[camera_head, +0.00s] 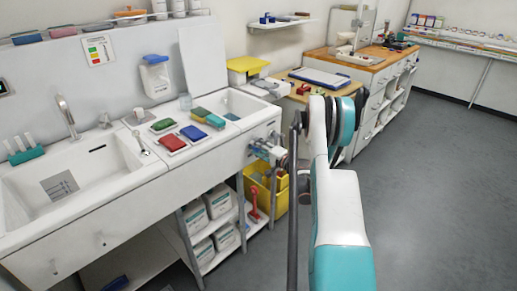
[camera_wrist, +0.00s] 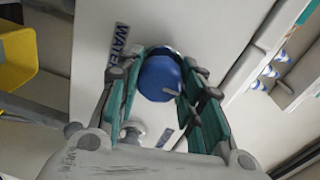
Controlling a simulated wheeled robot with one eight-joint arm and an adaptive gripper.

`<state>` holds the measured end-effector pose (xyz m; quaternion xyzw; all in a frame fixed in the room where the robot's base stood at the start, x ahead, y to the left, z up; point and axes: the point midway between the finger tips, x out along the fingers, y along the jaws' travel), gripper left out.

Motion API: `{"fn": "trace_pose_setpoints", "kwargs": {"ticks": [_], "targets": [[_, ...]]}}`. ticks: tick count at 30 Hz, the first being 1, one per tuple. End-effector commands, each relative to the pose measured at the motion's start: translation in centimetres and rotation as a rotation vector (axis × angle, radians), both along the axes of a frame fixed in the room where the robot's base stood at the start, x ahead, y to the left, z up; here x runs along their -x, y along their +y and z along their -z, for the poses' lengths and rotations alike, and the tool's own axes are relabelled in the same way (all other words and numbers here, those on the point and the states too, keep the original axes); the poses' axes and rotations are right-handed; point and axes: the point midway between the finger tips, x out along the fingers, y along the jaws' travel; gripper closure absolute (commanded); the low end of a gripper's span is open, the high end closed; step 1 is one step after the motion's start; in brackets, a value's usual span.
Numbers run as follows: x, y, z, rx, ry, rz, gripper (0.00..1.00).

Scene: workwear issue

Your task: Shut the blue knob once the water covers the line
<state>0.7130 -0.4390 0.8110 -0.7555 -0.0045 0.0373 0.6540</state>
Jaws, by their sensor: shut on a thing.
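The blue knob (camera_wrist: 158,80) sits on a white panel between my gripper's fingers (camera_wrist: 163,68), with a "WATER" label (camera_wrist: 120,45) beside it. The gripper is shut on the knob from both sides. In the head view my gripper (camera_head: 266,150) is at the front of the sink unit, small and partly hidden by my arm; the knob cannot be made out there. The left basin (camera_head: 95,172) has a grey plate with marked lines (camera_head: 60,187) inside. A tap (camera_head: 66,117) stands behind it. I cannot make out a water surface or a stream.
A second basin (camera_head: 240,105) is at the right end, with sponges and cloths between. A yellow bin (camera_head: 280,198) and shelves of white tubs (camera_head: 220,200) are below. A wooden-topped cabinet (camera_head: 365,62) stands behind. The grey floor (camera_head: 430,190) to the right is clear.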

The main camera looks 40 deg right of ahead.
Motion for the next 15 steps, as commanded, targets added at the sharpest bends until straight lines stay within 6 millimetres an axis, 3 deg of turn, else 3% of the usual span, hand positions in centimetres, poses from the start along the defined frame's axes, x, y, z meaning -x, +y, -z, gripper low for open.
{"fn": "trace_pose_setpoints", "kwargs": {"ticks": [4, 5, 7, 15], "targets": [[0.08, -0.18, 0.06, 0.001, 0.000, 0.004, 0.89], [0.08, -0.19, 0.06, 0.001, 0.000, 0.004, 0.58], [0.07, -0.16, 0.05, 0.001, 0.000, 0.003, 0.44], [0.04, -0.07, 0.03, 0.001, 0.000, 0.002, 0.44]]}}
